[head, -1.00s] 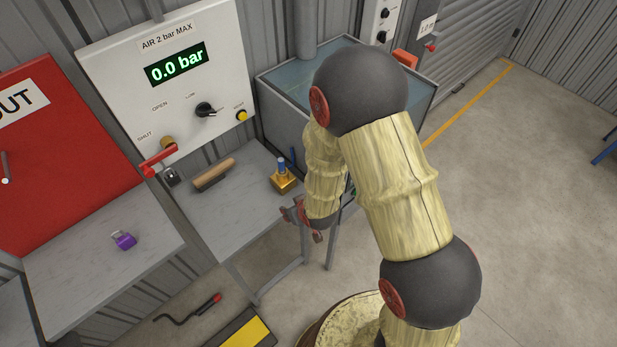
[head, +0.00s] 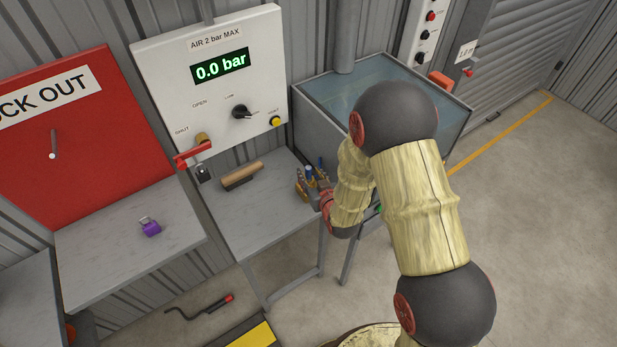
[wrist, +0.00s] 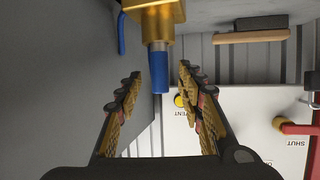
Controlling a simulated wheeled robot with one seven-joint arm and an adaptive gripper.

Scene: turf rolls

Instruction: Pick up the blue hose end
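A blue cylindrical end (head: 309,170) with a metal neck stands upright in a brass block (head: 302,191) on the grey bench. In the wrist view, which is upside down, the blue end (wrist: 159,80) and brass block (wrist: 155,17) show clearly. A thin blue hose-like piece (wrist: 121,34) shows beside the block, and also in the head view (head: 321,163). My gripper (head: 312,181) is open, with its fingers either side of the blue end. In the wrist view the gripper (wrist: 160,75) shows clear gaps on both sides of it. My gripper partly hides the block in the head view.
A wooden-handled brush (head: 242,175) lies left on the bench. Behind is the pressure panel (head: 215,90) reading 0.0 bar, with a red lever (head: 192,154). A water tank (head: 385,95) stands at right. A purple padlock (head: 150,227) lies on the left bench.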

